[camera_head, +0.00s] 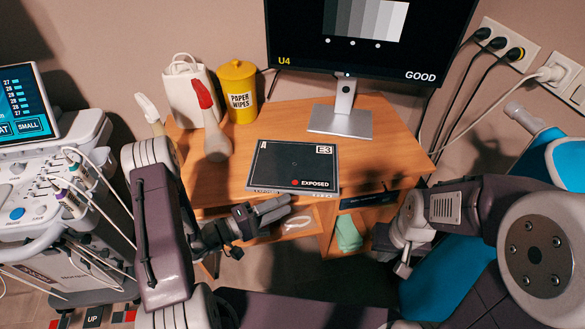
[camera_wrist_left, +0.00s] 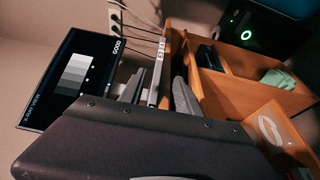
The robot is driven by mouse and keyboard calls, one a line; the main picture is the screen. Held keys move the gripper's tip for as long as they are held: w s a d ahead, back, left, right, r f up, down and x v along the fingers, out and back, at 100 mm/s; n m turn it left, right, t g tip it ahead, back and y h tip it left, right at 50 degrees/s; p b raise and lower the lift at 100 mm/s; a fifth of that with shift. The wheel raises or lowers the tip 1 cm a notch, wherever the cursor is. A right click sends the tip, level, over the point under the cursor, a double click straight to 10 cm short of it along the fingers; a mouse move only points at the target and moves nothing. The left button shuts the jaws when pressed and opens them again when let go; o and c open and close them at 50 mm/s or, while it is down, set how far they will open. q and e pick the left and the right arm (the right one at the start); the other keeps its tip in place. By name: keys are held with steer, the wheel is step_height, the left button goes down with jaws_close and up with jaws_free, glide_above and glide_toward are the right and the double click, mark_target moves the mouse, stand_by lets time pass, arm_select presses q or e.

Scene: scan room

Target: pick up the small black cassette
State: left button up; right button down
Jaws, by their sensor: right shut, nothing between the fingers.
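A flat black cassette (camera_head: 293,166) marked "EXPOSED" lies on the wooden desk, near its front edge. In the left wrist view the cassette (camera_wrist_left: 157,72) shows as a thin, nearly edge-on strip. My left gripper (camera_head: 275,208) is just in front of the desk edge, below the cassette in the head view and apart from it. My right gripper (camera_head: 403,268) is shut and empty, right of the desk's front.
A monitor (camera_head: 343,121) stands behind the cassette. A yellow paper wipes tin (camera_head: 238,92), a white container (camera_head: 186,95) and a red-tipped bottle (camera_head: 214,135) stand at the desk's left. Open compartments below hold a dark flat item (camera_head: 366,200) and green cloth (camera_head: 348,233).

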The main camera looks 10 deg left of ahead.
mark_target(309, 195)
arm_select(q)
steer(key=x, duration=0.8)
steer(key=shift+d+r, duration=0.1)
steer(key=shift+d, duration=0.25)
steer(key=shift+a, duration=0.1)
jaws_close()
stand_by(0.9)
